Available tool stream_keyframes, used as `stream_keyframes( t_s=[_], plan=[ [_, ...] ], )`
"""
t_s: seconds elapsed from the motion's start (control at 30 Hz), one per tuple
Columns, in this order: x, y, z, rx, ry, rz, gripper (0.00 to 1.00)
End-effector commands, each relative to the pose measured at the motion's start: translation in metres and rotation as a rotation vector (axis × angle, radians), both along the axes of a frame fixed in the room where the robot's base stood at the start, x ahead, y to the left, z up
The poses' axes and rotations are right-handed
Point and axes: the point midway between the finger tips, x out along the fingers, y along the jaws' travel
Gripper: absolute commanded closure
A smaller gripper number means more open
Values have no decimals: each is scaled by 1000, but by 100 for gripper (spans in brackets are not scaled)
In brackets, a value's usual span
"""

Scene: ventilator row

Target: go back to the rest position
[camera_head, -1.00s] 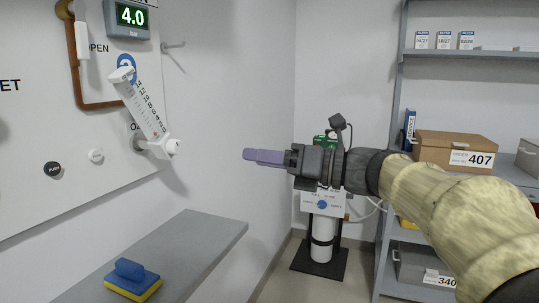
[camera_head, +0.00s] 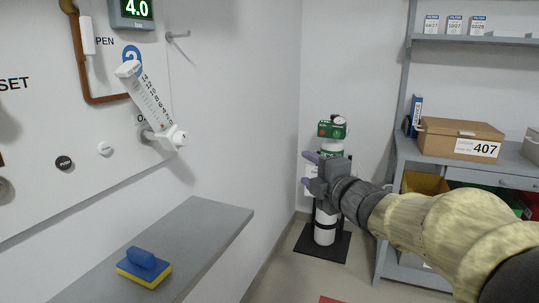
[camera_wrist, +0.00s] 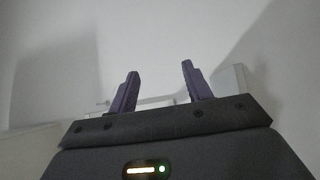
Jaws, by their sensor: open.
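My gripper (camera_head: 308,170) is in the middle right of the head view, in front of the gas cylinder and away from the wall panel. Its two purple fingers stand apart, with nothing between them. In the wrist view my gripper (camera_wrist: 158,88) also shows open and empty, facing a pale wall. My arm reaches in from the lower right of the head view.
A grey ledge (camera_head: 190,240) with a blue and yellow sponge (camera_head: 144,268) juts out at lower left. A tilted flowmeter (camera_head: 150,105) is on the wall panel (camera_head: 50,130). The cylinder (camera_head: 325,225) stands behind my gripper. Shelving with a cardboard box (camera_head: 460,138) is at right.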

Motion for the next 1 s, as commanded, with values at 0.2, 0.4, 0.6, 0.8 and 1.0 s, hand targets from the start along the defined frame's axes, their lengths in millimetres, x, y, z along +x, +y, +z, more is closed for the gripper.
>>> stream_keyframes(
  t_s=[0.2, 0.4, 0.6, 0.8, 1.0],
  plan=[
    [-18, -48, -99, 403, 482, -385, 50],
    [-86, -71, -193, 739, 892, -782, 50],
    [-168, -70, -251, 971, 1188, -1140, 50],
    [-229, -60, -262, 1104, 1360, -1399, 50],
    [-227, -60, -224, 1099, 1355, -1391, 50]
  ],
)
